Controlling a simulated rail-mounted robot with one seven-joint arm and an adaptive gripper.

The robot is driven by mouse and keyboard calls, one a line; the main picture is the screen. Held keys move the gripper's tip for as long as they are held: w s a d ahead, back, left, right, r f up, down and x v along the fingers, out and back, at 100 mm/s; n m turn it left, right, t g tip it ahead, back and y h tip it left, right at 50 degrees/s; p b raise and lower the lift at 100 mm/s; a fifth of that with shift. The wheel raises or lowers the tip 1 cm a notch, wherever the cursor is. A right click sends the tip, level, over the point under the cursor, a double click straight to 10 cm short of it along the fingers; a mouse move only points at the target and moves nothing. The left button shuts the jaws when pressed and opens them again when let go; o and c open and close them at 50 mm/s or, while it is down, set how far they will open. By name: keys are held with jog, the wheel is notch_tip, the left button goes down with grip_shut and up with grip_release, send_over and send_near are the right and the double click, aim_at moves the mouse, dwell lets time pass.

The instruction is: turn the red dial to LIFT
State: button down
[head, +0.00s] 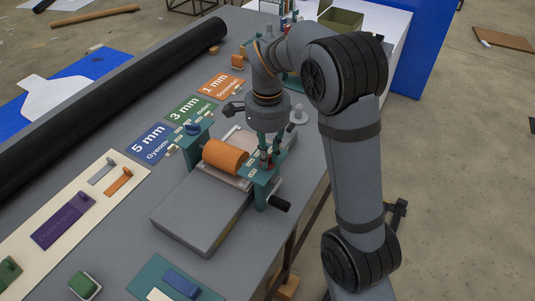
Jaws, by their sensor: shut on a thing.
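The red dial (264,162) shows as a small patch of red on top of the right-hand teal end plate (262,190) of a small roller press. My gripper (268,157) points down over that end plate, its fingers around the red dial and shut on it. The fingers hide most of the dial. The lettering around it, including LIFT, is too small to read, so I cannot tell the dial's setting. An orange roller (224,156) lies between the two end plates. A blue dial (193,129) sits on the left end plate.
A grey flat bed (203,212) extends in front of the roller. A black crank handle (279,204) sticks out at the right. Blue, green and orange cards (152,145) lie behind the press. A long black roll (110,103) lies along the table's far side.

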jog(key=c, duration=1.6)
grip_release()
jog(key=shift+c, duration=0.2)
notch_tip(320, 180, up, 12)
notch_tip(320, 180, down, 12)
jog(key=shift+f, duration=0.1)
jog(key=shift+r, duration=0.2)
